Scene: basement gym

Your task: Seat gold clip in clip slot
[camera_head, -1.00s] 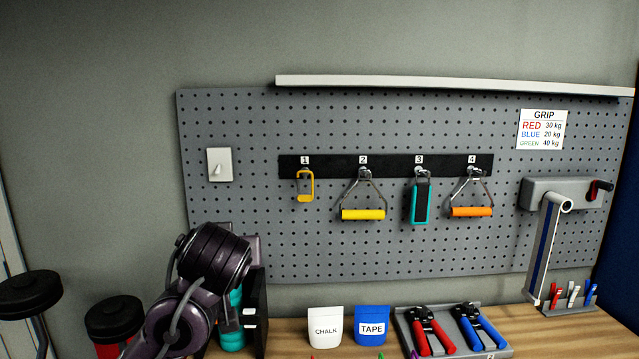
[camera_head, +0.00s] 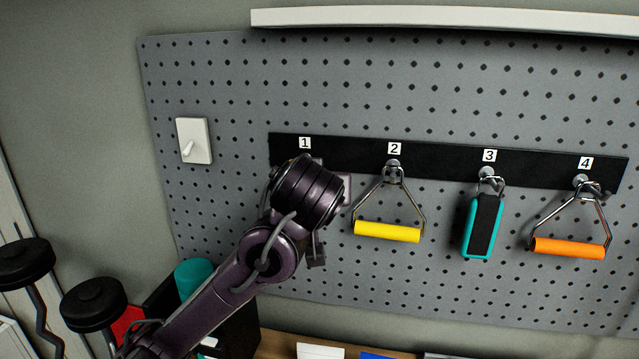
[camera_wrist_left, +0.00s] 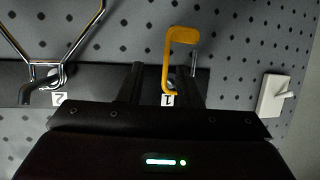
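The gold clip (camera_wrist_left: 182,45) is a yellow open-sided loop at the hook labelled 1, shown upside down in the left wrist view. My left gripper (camera_wrist_left: 164,75) is open at the clip, with one dark finger on each side of the clip's lower part in that picture. I cannot tell whether the fingers touch it. In the head view my left wrist covers hook 1 and hides the clip. I cannot pick out the clip slot in these views. My right gripper is not in view.
A black strip (camera_head: 440,165) on the pegboard (camera_head: 230,80) also holds a yellow-handled grip (camera_head: 387,232), a teal-and-black clip (camera_head: 482,228) and an orange-handled grip (camera_head: 568,247). A white switch plate (camera_head: 194,141) is at left. A pale shelf (camera_head: 450,17) runs above.

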